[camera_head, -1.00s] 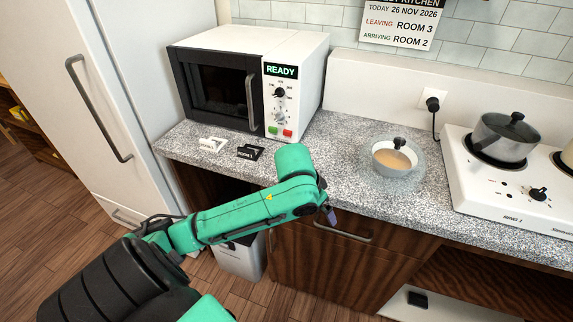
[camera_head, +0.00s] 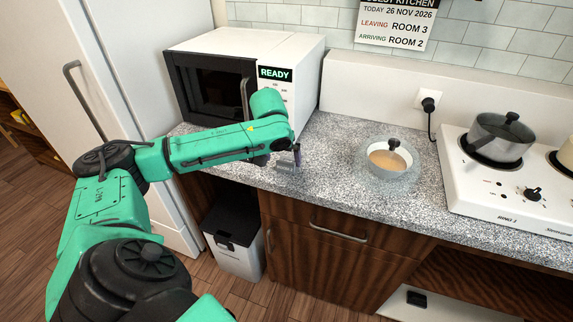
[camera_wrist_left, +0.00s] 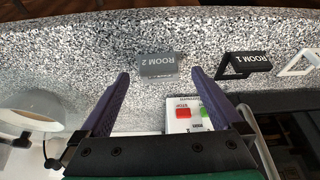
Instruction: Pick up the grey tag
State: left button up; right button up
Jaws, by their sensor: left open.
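The grey tag (camera_wrist_left: 157,65), lettered ROOM 2, stands on the speckled counter in the left wrist view. In the head view the grey tag (camera_head: 287,166) shows only partly, beside my gripper near the counter's front edge. My left gripper (camera_wrist_left: 160,73) is open and empty, with its purple fingers pointing towards the tag. The tag sits just beyond and between the fingertips in the picture; I cannot tell the exact gap. In the head view my left gripper (camera_head: 296,157) is mostly hidden behind my arm. My right gripper is not in view.
A black tag (camera_wrist_left: 245,64) lettered ROOM and a white tag (camera_wrist_left: 298,63) stand beside the grey one. The microwave (camera_head: 212,85) is behind my arm. Counter between is clear.

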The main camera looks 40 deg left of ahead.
aim_at(285, 163)
pick_arm(q)
jog(key=x, duration=0.4)
jog(key=shift+w+f+p, duration=0.2)
jog(key=shift+w+p, duration=0.15)
jog(key=shift+p, duration=0.05)
jog(key=c, duration=1.3)
jog(key=shift+r, duration=0.1)
notch_tip(285, 163, up, 20)
jog(key=shift+s, duration=0.1)
